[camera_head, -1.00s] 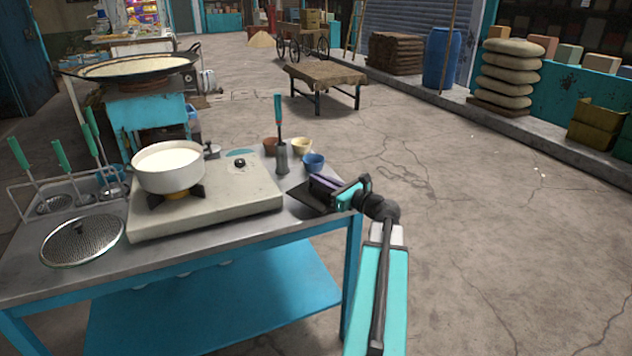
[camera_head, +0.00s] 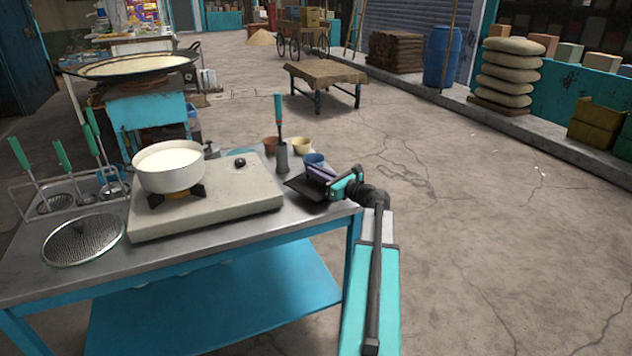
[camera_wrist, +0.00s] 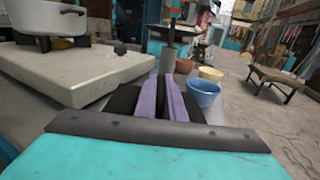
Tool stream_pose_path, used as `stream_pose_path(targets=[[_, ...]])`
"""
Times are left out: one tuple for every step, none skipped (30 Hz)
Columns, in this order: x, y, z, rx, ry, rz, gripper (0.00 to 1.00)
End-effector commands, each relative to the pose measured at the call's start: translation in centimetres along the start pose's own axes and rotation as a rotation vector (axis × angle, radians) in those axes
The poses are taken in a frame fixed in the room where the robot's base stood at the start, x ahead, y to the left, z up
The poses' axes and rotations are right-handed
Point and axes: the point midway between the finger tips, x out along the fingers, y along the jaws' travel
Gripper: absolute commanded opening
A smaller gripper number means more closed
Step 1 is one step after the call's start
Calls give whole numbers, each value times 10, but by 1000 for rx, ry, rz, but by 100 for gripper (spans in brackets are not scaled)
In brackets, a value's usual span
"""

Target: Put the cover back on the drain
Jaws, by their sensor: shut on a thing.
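My gripper (camera_head: 318,178) is over the right end of the metal table, beside the stove. Its purple fingers (camera_wrist: 168,98) are shut. A flat dark plate (camera_head: 303,188) is at the fingers, low over the tabletop; it looks like the cover. In the wrist view, dark parts show on both sides of the fingers. I cannot tell whether the plate touches the table. I cannot make out a drain opening in either view.
A stove (camera_head: 205,200) with a white pot of milk (camera_head: 168,170) stands to the left. A blue bowl (camera_head: 314,160), a cream bowl (camera_head: 301,145) and a utensil holder (camera_head: 282,158) are close behind the gripper. A mesh strainer (camera_head: 83,240) lies far left. Floor at right is open.

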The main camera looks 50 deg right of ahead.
Motion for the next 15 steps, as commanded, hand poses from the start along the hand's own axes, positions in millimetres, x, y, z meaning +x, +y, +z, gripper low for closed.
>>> stream_pose_path(targets=[[0, 0, 0, 1, -2, 0, 0], [0, 0, -1, 1, -2, 0, 0], [0, 0, -3, 2, -1, 0, 0], [0, 0, -6, 2, -1, 0, 0], [0, 0, -8, 3, -1, 0, 0], [0, 0, -12, 3, -1, 0, 0], [0, 0, -15, 2, -1, 0, 0], [0, 0, -18, 2, -1, 0, 0], [0, 0, -21, 2, 0, 0, 0], [0, 0, -24, 2, 0, 0, 0], [0, 0, -27, 3, 0, 0, 0], [0, 0, -30, 2, -1, 0, 0], [0, 0, -32, 1, -1, 0, 0], [0, 0, -33, 1, -2, 0, 0], [0, 0, -34, 1, -2, 0, 0]])
